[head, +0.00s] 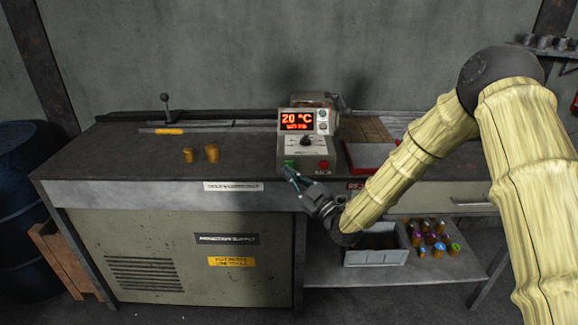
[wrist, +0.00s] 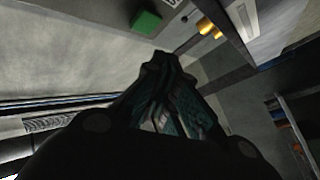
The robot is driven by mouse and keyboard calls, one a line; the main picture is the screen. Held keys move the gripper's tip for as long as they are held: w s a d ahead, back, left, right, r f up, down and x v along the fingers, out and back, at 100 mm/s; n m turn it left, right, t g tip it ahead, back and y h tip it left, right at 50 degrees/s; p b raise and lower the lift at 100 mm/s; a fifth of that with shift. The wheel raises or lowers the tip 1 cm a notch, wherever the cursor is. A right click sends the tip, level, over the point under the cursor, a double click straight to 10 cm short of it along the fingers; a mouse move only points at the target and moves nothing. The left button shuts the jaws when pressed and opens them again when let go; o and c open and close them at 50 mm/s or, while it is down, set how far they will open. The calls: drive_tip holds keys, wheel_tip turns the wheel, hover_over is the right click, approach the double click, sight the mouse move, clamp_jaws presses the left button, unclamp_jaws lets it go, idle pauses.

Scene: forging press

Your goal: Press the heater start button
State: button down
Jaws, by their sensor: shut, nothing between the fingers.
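The heater control box (head: 290,149) stands on the bench with a lit red display (head: 297,120) reading about 20 °C. A green button (head: 289,163) is at the lower left of its sloped front, and a red button (head: 323,164) is at the lower right. My gripper (head: 287,171) is shut and empty, its tips just in front of and below the green button in the head view. In the wrist view the green button (wrist: 146,22) looks square and lies beyond the closed fingertips (wrist: 160,58), with a gap seen between them. I cannot tell the exact distance.
Two brass-coloured cylinders (head: 211,153) stand left of the box, near a lever (head: 165,103). A red-rimmed tray (head: 352,168) is on the right. A grey bin (head: 375,258) and several coloured-top pieces sit on the lower shelf. The bench front left is clear.

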drive_tip(key=shift+w, duration=1.1)
drive_tip(key=shift+w+b, duration=0.2)
drive_tip(key=shift+b, duration=0.25)
idle(0.4)
drive_tip(key=shift+w, duration=0.25)
drive_tip(key=shift+w+b, duration=0.35)
drive_tip(key=shift+w, duration=0.05)
idle(1.0)
drive_tip(key=shift+s, duration=0.8)
drive_tip(key=shift+s, duration=0.15)
drive_tip(key=s, duration=0.4)
drive_tip(key=shift+s, duration=0.4)
